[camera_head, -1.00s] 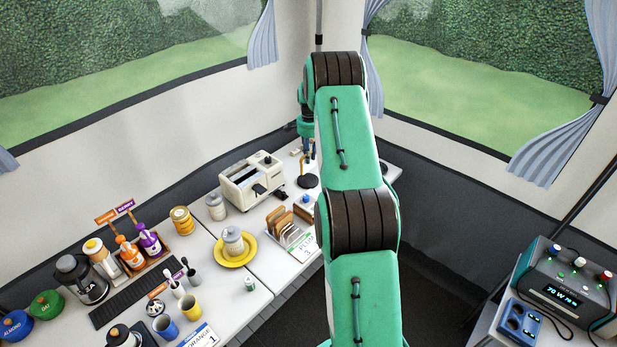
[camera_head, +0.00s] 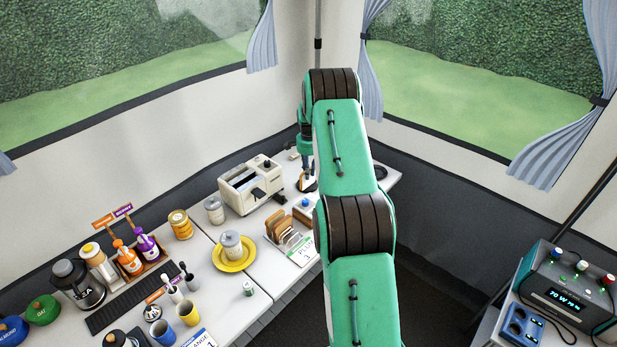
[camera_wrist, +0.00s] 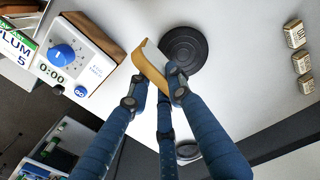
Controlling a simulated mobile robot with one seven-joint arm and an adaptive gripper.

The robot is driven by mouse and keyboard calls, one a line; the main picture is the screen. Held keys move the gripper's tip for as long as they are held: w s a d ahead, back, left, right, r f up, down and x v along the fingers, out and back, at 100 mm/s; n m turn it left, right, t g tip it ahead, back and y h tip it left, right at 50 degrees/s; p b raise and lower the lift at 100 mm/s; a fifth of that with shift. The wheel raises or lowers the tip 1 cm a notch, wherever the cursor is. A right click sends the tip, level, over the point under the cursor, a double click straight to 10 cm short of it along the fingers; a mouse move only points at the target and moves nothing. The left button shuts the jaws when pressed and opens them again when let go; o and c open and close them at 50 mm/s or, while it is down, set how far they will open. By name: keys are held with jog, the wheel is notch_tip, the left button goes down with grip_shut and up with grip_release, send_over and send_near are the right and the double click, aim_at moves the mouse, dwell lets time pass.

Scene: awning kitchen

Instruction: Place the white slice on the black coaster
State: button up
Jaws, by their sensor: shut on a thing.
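A pale slice with a tan crust (camera_wrist: 150,66) is held between the blue fingers of my gripper (camera_wrist: 156,82) in the wrist view. It stands on edge, tilted, beside the round black coaster (camera_wrist: 186,46) and partly overlaps its near-left rim in the picture. I cannot tell whether the slice touches the coaster or the table. In the head view my gripper (camera_head: 308,178) is low over the far table, right of the toaster. My arm hides much of that spot, and the slice is too small to make out clearly.
A white timer (camera_wrist: 78,58) reading 0:00 stands left of the slice, near a PLUM 5 sign (camera_wrist: 24,48). Several small labelled blocks (camera_wrist: 301,62) stand at the right. The head view shows the cream toaster (camera_head: 251,184), a rack of tan slices (camera_head: 279,228) and a yellow plate (camera_head: 221,262).

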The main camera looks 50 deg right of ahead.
jog(key=shift+f, duration=1.1)
jog(key=shift+f, duration=0.2)
jog(key=o, duration=0.9)
jog(key=shift+c, duration=0.2)
jog(key=shift+r, duration=0.15)
notch_tip(320, 180, up, 12)
jog(key=shift+p, duration=0.85)
jog(key=shift+r, duration=0.1)
